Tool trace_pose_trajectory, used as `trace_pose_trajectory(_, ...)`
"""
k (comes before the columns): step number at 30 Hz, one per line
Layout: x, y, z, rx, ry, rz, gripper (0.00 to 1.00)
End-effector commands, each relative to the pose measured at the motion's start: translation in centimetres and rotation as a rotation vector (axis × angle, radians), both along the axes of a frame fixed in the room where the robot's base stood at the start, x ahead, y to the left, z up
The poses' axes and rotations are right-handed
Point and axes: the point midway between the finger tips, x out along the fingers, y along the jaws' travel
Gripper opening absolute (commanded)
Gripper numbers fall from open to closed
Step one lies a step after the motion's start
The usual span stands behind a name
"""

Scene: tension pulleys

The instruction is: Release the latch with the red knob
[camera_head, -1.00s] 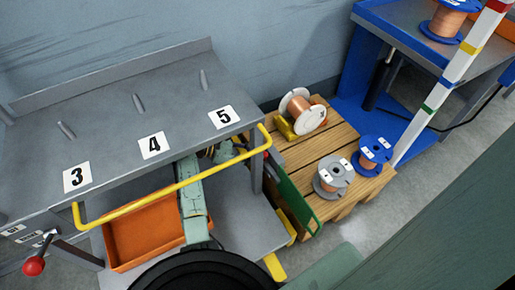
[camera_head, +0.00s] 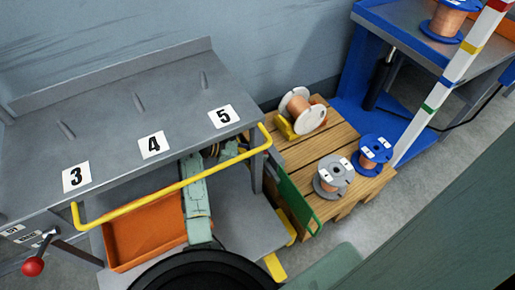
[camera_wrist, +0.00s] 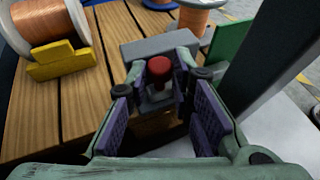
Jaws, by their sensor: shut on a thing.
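The red knob (camera_wrist: 158,67) stands on a grey latch block (camera_wrist: 150,48) in the wrist view. My gripper (camera_wrist: 160,78) has its fingertips on either side of the knob and is shut on it. The knob's lower part and the exact contact are partly hidden by the fingers. In the head view my arm reaches under the grey table, and the latch cannot be made out there. A different red ball on a lever (camera_head: 33,266) shows at the far left of the head view.
The grey table (camera_head: 110,105) with its yellow rail (camera_head: 170,188) lies over my arm. An orange tray (camera_head: 140,240) sits below it. A wooden pallet (camera_head: 310,160) with several wire spools stands to the right. A green plate (camera_head: 297,203) stands beside the pallet.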

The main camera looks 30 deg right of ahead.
Motion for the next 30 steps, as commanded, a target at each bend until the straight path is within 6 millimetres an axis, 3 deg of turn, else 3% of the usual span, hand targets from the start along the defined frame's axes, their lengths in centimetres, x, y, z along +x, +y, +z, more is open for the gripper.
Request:
trace_pose_trajectory(13,0.1,0.1,-0.1,0.001,0.002,-0.003,0.0)
trace_pose_trajectory(23,4.3,-0.1,-0.2,0.005,0.001,-0.001,0.0)
trace_pose_trajectory(30,5.0,-0.1,-0.1,0.003,0.0,0.004,0.0)
